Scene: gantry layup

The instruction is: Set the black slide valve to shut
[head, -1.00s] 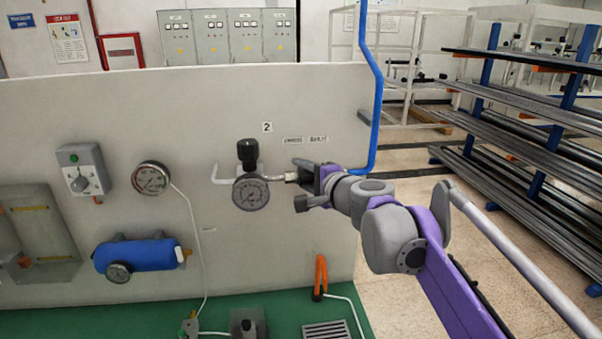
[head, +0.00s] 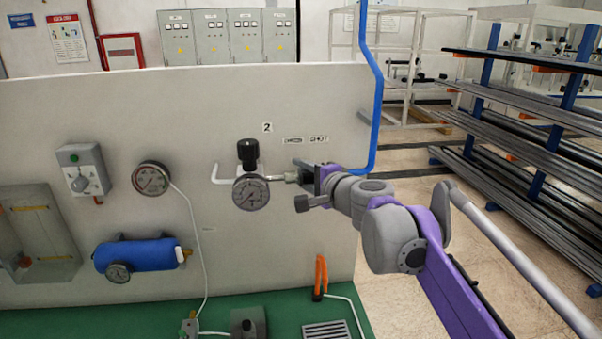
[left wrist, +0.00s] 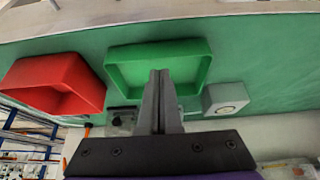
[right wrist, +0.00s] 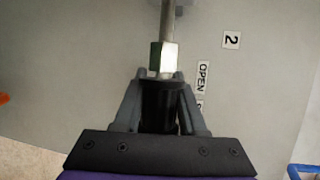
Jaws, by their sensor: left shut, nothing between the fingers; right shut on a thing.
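The black slide valve (right wrist: 160,104) is a dark cylinder on the pipe beyond a silver hex fitting (right wrist: 163,57). In the right wrist view it sits between the fingers of my right gripper (right wrist: 158,98), which is shut on it. In the head view my right gripper (head: 304,184) is at the right end of the pipe and mostly hides the valve. Two small labels sit above it: the left one is blurred, and the right label (head: 318,140) reads SHUT. In the right wrist view the OPEN label (right wrist: 203,76) shows. My left gripper (left wrist: 159,76) is shut and empty, away from the valve.
A pressure gauge (head: 251,192) with a black knob (head: 247,151) is just left of my right gripper. A blue pipe (head: 376,105) runs down the panel's right edge. In the left wrist view, green (left wrist: 195,57) and red (left wrist: 38,85) bins are near my left gripper.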

